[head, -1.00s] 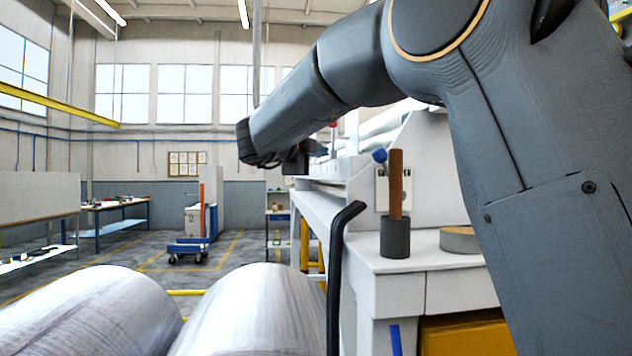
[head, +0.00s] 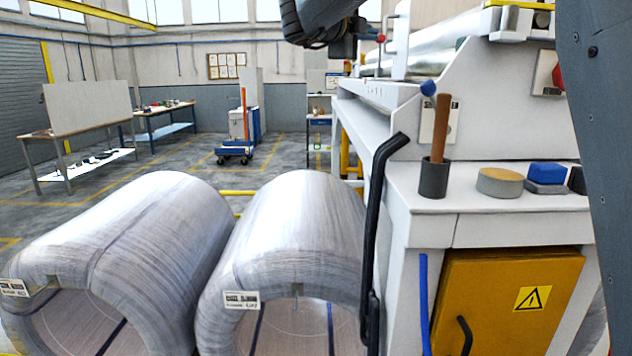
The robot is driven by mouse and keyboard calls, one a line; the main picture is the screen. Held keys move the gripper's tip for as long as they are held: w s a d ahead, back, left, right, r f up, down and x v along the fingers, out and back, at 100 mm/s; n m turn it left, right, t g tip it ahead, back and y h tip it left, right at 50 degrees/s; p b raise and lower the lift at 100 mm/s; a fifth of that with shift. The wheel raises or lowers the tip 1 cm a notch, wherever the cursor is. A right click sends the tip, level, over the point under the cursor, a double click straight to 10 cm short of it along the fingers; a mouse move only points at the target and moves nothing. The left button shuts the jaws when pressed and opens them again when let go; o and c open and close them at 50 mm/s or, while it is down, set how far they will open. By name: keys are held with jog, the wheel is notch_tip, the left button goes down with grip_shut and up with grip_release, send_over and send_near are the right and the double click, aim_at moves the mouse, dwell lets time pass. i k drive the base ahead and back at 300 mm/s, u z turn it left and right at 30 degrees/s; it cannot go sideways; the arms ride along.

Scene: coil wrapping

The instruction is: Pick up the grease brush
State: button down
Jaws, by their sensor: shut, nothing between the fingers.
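The grease brush seems to be the thing with the brown wooden handle (head: 440,126), standing nearly upright in a dark grey cup (head: 433,180). Its lower end is hidden in the cup. The cup stands on the white side counter of the machine (head: 462,205), near its left end. My gripper (head: 362,44) shows small and dark at the top of the head view, partly hidden by my wrist. It is shut and empty, up and left of the brush in the picture and clear of it.
A round tan-topped tin (head: 500,182), a blue block on a grey base (head: 547,176) and a dark item (head: 577,180) stand right of the cup. A bent black bar (head: 374,215) rises left of the counter. Two large wire coils (head: 125,235) fill the lower left.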

aim_at(444, 104)
jog(key=k, duration=1.5)
